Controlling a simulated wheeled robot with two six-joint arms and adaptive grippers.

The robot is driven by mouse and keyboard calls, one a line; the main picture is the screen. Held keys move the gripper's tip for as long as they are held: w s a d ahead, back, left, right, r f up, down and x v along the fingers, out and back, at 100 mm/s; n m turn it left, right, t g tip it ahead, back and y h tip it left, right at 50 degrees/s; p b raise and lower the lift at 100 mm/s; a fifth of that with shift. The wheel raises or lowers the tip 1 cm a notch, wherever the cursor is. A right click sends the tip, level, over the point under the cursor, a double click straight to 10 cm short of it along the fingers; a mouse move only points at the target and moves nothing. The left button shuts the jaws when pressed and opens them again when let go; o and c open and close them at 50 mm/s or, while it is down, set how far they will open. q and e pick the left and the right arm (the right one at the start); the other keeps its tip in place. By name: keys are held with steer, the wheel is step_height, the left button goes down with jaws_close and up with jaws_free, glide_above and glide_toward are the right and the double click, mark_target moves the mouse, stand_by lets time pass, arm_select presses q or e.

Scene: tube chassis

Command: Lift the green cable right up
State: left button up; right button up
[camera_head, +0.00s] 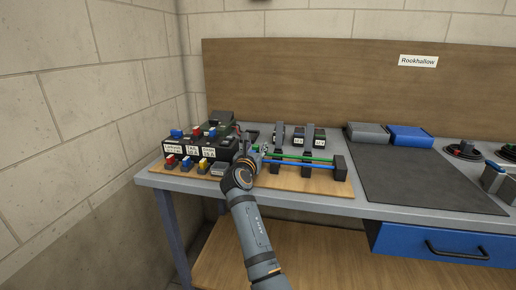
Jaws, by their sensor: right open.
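The green cable (312,159) runs level, left to right, above a wooden board on the bench. A blue cable (312,165) lies just in front of it. My right gripper (262,149) is open near the left end of the cables. My own arm partly hides the cables' left ends, and I cannot tell whether the fingers are around the green cable or beside it. My left gripper is not in view.
Black labelled boxes (190,151) with coloured connectors stand left of my gripper. A grey box (368,132) and a blue box (410,136) stand at the back. The dark mat (420,180) on the right is clear. A wooden panel rises behind the bench.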

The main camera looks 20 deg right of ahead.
steer(key=shift+r, duration=0.1)
jaws_close()
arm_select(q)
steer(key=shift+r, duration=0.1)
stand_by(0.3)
